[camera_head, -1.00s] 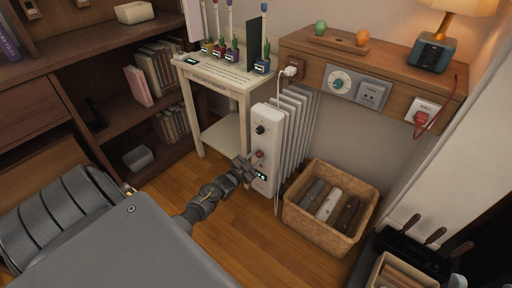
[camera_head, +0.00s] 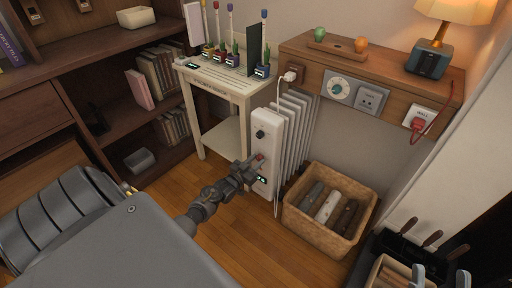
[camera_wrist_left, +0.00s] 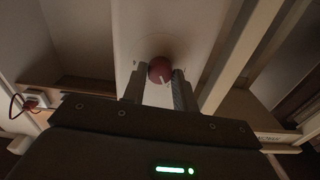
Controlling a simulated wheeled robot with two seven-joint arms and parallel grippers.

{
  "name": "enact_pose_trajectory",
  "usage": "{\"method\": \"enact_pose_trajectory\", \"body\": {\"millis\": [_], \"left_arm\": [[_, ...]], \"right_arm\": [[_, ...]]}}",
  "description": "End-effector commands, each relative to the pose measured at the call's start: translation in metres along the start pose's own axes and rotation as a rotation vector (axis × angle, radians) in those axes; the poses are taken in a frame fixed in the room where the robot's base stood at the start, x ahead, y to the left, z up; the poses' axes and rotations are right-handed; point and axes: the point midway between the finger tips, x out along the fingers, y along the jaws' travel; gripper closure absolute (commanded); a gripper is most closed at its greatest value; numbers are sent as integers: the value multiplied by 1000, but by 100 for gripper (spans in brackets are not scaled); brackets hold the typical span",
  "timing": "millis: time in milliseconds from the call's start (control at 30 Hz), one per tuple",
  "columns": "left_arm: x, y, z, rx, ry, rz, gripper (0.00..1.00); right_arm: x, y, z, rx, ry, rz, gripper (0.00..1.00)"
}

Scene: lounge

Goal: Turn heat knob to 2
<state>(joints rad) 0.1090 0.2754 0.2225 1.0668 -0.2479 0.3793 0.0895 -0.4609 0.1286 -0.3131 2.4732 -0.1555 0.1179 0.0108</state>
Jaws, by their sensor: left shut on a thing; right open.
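The white heater (camera_head: 268,138) stands upright on the floor, its narrow control panel facing me. My left gripper (camera_head: 252,167) is at the red knob. In the left wrist view the red knob (camera_wrist_left: 160,69) with its white pointer line lies between the two fingers (camera_wrist_left: 159,88), which are shut on it. Number marks around the knob cannot be read. Part of my right gripper (camera_head: 440,276) shows at the bottom right edge.
A wicker basket (camera_head: 300,225) with rolled items stands right of the heater. A cream stand (camera_head: 238,88) with small potted plants is behind left. Wooden floor in front is free.

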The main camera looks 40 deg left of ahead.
Motion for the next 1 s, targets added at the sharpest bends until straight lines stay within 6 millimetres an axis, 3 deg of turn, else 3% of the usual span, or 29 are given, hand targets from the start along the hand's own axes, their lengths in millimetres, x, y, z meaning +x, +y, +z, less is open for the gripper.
{"method": "enact_pose_trajectory", "body": {"millis": [300,333,500,800,1000], "left_arm": [[0,0,0,-1,0,0,94],[0,0,0,0,0,0,69],[0,0,0,0,0,0,50],[-3,0,0,0,-1,-1,50],[-31,0,-2,0,-3,0,50]], "right_arm": [[0,0,0,0,0,-1,47],[0,0,0,0,0,0,47],[0,0,0,0,0,0,47],[1,0,-1,0,-1,-1,47],[-1,-9,12,11,-141,-24,47]]}}
